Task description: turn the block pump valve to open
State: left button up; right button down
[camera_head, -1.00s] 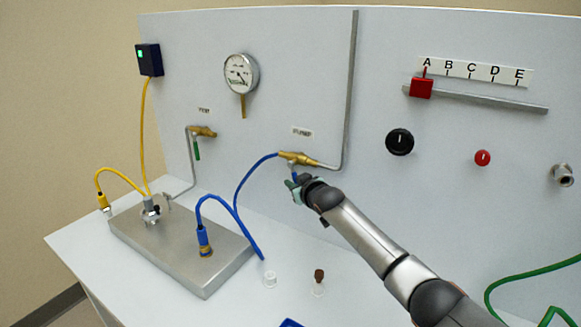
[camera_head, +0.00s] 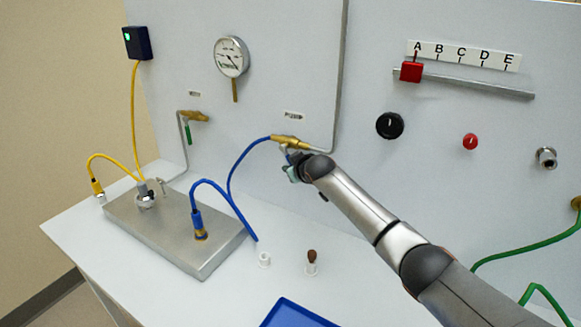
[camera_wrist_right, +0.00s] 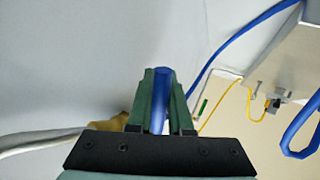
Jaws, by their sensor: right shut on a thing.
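The brass pump valve (camera_head: 289,141) sits on the panel under the PUMP label (camera_head: 293,115), with a blue hose on its left and a grey pipe on its right. My right gripper (camera_head: 290,168) is at the valve's underside. In the right wrist view, the green fingers of my right gripper (camera_wrist_right: 161,100) are shut on the blue valve handle (camera_wrist_right: 160,90), which lies lengthwise between them. The brass body (camera_wrist_right: 108,122) shows partly behind the fingers. In the head view my gripper mostly hides the handle. My left gripper is in neither view.
A steel block (camera_head: 170,235) with yellow and blue hoses stands at the left. The vent valve (camera_head: 194,116) has a green handle hanging down. A small white vial (camera_head: 264,260), a brown-topped vial (camera_head: 311,265) and a blue tray (camera_head: 295,314) are in front of my arm.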

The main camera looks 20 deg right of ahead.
jog(key=c, duration=1.1)
grip_release()
jog(key=shift+f, duration=0.1)
jog(key=shift+s, duration=0.15)
jog(key=b+v, duration=0.1)
jog(key=v, duration=1.1)
jog(key=shift+s, duration=0.1)
